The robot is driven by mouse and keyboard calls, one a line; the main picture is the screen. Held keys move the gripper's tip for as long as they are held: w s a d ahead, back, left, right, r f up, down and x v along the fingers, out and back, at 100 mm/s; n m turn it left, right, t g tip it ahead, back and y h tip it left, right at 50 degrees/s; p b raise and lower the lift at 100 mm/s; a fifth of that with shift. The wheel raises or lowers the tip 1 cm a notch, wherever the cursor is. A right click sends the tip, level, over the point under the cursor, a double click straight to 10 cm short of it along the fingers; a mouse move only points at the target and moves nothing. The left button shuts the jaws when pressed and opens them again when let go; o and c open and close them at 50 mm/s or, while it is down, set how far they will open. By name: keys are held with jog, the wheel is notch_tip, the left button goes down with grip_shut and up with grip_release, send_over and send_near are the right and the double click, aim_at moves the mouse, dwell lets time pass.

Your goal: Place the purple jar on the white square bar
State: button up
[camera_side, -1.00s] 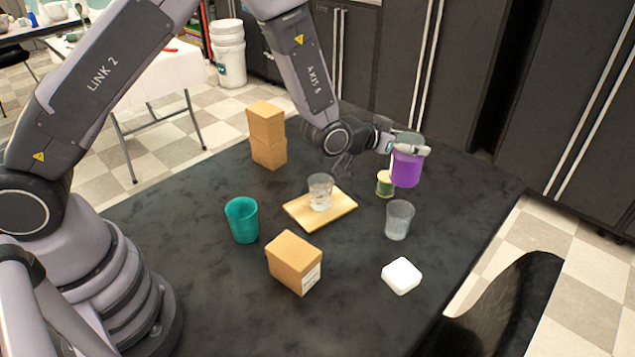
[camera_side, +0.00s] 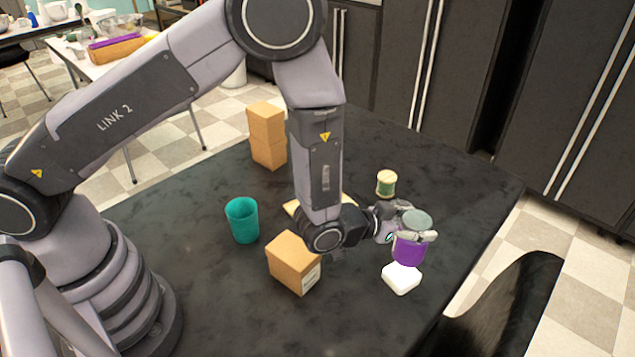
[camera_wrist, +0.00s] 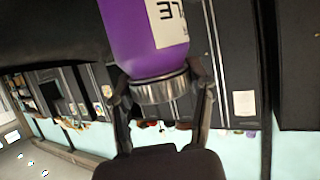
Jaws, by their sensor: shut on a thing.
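The purple jar (camera_side: 408,250) is upright in my gripper (camera_side: 411,236), which is shut around its lid. In the side view its lower edge overlaps the far edge of the white square bar (camera_side: 402,280). I cannot tell whether the two touch. The white bar lies flat on the dark table near its front right. In the wrist view the purple jar (camera_wrist: 140,40) fills the top, with a label and a silver lid between the fingers of my gripper (camera_wrist: 165,88); the bar is not visible there.
A cardboard box (camera_side: 294,263) stands left of the bar, and a teal cup (camera_side: 242,220) farther left. My arm mostly hides a wooden board (camera_side: 291,208). The table (camera_side: 450,215) is clear to the right.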

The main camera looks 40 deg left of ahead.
aim_at(411, 243)
jog(key=shift+f, duration=2.5)
jog(key=shift+f, duration=0.15)
jog(key=o, duration=1.2)
jog(key=shift+o, duration=0.2)
